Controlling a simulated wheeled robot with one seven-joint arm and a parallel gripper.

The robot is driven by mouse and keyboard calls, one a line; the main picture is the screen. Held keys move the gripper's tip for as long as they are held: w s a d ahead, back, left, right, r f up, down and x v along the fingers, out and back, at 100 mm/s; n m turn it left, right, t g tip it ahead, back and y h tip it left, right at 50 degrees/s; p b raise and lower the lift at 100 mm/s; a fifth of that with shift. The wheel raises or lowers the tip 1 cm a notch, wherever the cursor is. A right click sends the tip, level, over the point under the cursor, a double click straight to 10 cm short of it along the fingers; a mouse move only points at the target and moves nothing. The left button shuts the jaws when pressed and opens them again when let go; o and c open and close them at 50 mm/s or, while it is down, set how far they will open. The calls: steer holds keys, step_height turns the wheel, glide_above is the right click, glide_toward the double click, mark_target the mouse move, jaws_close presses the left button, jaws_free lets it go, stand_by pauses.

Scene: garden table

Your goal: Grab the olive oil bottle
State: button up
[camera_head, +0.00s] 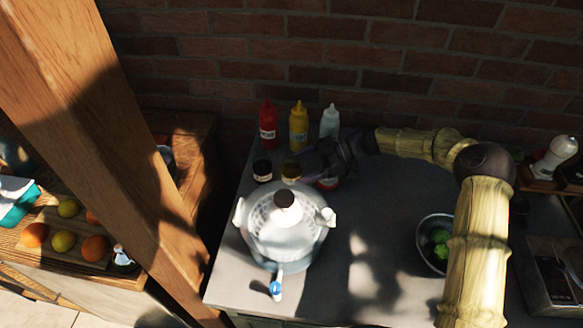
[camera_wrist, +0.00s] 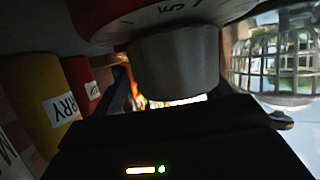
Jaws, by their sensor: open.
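I cannot pick out the olive oil bottle for sure. A small bottle (camera_head: 122,256) stands at the far left beside the fruit, too small to identify. My gripper (camera_head: 314,162) is open, low at the back of the grey table, between the squeeze bottles and the glass vessel. In the wrist view, a red-labelled jar with a grey cap (camera_wrist: 176,65) fills the top middle, close in front of my gripper. It also shows in the head view as a bit of red (camera_head: 327,183) under my gripper, mostly hidden. I cannot tell whether they touch.
Red (camera_head: 267,125), yellow (camera_head: 298,126) and whitish (camera_head: 330,121) squeeze bottles stand by the brick wall. A dark jar (camera_head: 262,171) and a brownish jar (camera_head: 291,171) stand before them. A lidded glass vessel (camera_head: 286,232) is nearer; a bowl (camera_head: 427,257) holds greens. A wooden post (camera_head: 120,140) stands left.

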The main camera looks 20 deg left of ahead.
steer(key=shift+x, duration=0.9)
steer(key=shift+r, duration=0.1)
steer(key=c, duration=1.2)
steer(key=shift+r, duration=0.1)
steer(key=shift+c, duration=0.2)
steer(key=shift+r+b, duration=0.95)
steer(key=shift+r, duration=3.95)
